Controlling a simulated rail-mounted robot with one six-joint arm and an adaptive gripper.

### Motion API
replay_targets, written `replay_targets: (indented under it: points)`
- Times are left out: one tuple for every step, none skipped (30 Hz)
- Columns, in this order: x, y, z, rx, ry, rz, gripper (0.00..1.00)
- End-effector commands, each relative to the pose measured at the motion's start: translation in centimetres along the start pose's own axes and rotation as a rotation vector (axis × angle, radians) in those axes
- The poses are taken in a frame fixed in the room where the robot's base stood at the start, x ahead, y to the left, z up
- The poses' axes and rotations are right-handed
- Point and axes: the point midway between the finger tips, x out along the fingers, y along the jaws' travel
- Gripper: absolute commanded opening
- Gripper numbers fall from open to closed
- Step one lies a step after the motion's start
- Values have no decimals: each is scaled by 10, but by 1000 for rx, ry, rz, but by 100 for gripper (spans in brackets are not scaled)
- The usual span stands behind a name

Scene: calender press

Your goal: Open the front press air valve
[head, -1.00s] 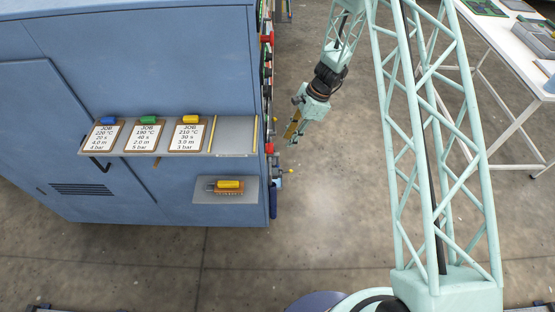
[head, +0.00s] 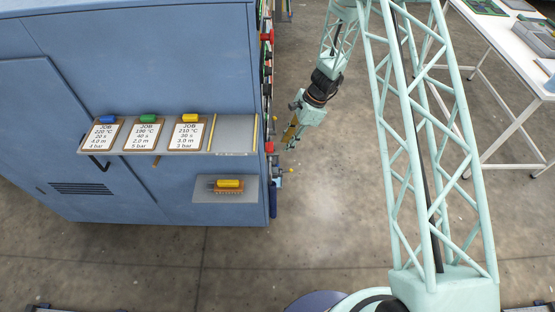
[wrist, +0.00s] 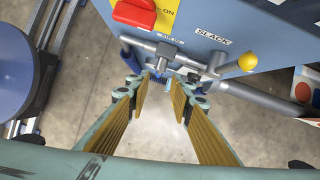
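In the wrist view a grey pipe fitting (wrist: 166,52), under a small label that seems to begin with "AIR", sits on the press's blue side; it looks like the air valve. Small blue and grey parts hang below it, close to the fingertips, and its handle is hard to make out. My gripper (wrist: 161,84) is open, its two yellow-padded fingers apart with nothing clearly held between them. Its tips are just below and in front of the fitting; contact cannot be told. In the head view my gripper (head: 289,144) is beside the press's right edge, where the valve is hard to distinguish.
A red rotary switch (wrist: 134,12) on a yellow plate is above left of the fitting. A yellow-ball lever (wrist: 247,62) by the "SLACK" label is to the right. The blue press (head: 150,60) has a shelf of job cards. A white table (head: 510,45) stands at right.

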Motion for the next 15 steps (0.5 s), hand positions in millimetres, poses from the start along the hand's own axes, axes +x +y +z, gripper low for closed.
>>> replay_targets:
  points:
    - [8,0,0,0,0,1,21]
    - [11,0,0,-1,0,1,21]
    - [17,0,0,-1,0,1,21]
    - [21,1,0,-1,0,2,21]
    - [25,1,-1,-1,1,2,21]
    - [30,0,-1,0,0,1,21]
    - [34,0,-1,0,0,1,21]
    - [38,0,-1,0,0,1,21]
    - [43,0,-1,-1,0,1,21]
    - [47,0,-1,-1,0,1,21]
    - [51,0,-1,0,0,1,21]
    - [56,0,-1,1,0,1,21]
    - [60,0,-1,1,0,1,21]
    - [64,1,-1,0,0,1,21]
    - [69,0,-1,-1,0,1,21]
